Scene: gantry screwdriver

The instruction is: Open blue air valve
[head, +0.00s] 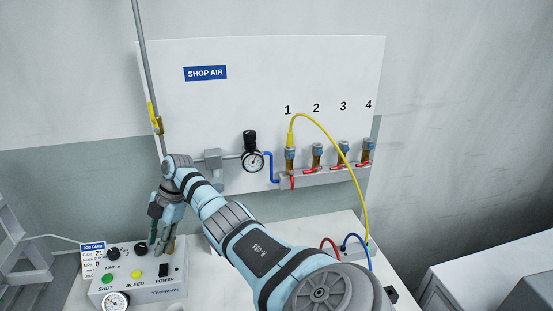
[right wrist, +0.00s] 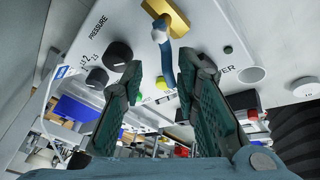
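In the right wrist view a small valve shows, with a brass body (right wrist: 168,14) and a blue lever (right wrist: 166,62) that has a pale part near its top. My right gripper (right wrist: 161,72) has its two green-padded fingers apart, with the lever in the gap between the tips. I cannot tell whether either finger touches it. In the head view my right gripper (head: 162,245) points down at the control box (head: 140,288), and I cannot make out the blue lever there. My left gripper is not in view.
The box carries black knobs and green and yellow buttons (head: 136,273). A gauge (head: 116,302) is at its front. Behind stands a SHOP AIR panel (head: 240,110) with a vertical pipe (head: 147,60), red-handled outlets and a yellow hose (head: 349,165).

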